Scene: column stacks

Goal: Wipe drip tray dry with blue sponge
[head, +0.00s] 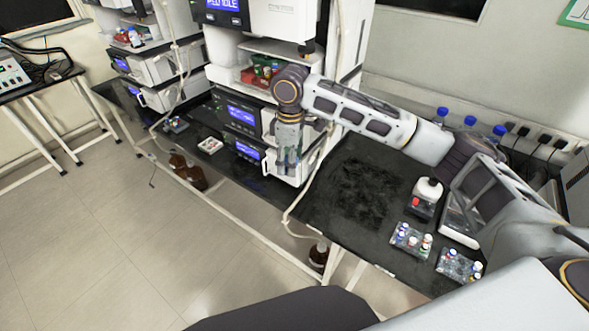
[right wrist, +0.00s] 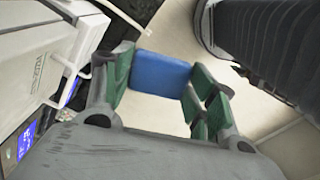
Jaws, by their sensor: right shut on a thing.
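My right gripper (head: 288,163) hangs pointing down in front of the middle instrument stack, beside its lowest white unit. In the right wrist view its green-padded fingers (right wrist: 161,88) are shut on the blue sponge (right wrist: 161,74), which sits between the fingertips. Pale floor shows beyond the sponge. In the head view I cannot make out the sponge. I cannot pick out the drip tray for certain in either view. My left gripper is not in view.
The stack's modules (head: 240,115) stand close to my right gripper. A pale tube (head: 296,205) hangs beside it. Brown bottles (head: 190,172) stand on the floor.

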